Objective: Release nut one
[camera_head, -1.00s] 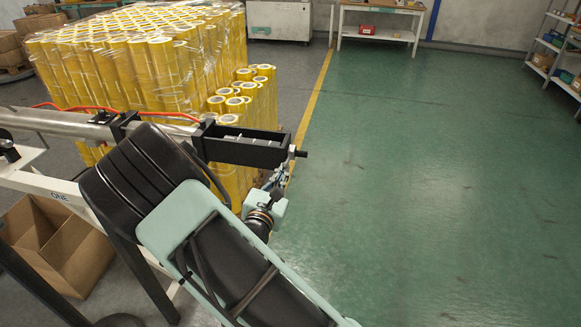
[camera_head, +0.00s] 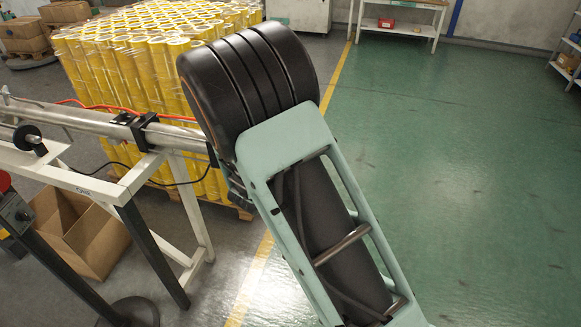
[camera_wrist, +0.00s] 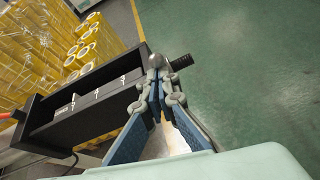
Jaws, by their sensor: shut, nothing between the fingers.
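In the wrist view my gripper (camera_wrist: 157,78) is shut, its blue-padded fingers meeting at the tips. The tips are close to the end of a black bracket (camera_wrist: 85,105) and a dark threaded rod (camera_wrist: 181,62) that sticks out to the right. A rounded grey piece (camera_wrist: 157,60) shows right at the fingertips; I cannot tell whether it is nut one, or whether the fingers touch it. In the head view my arm hides the gripper, the rod and most of the bracket. The machine frame (camera_head: 62,172) carries a small label at left.
Stacked yellow tape rolls (camera_head: 130,70) stand on a pallet behind the machine. An open cardboard box (camera_head: 95,240) lies under the frame. A red-topped control post (camera_head: 15,212) is at the left edge. The green floor (camera_head: 460,180) at right is clear.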

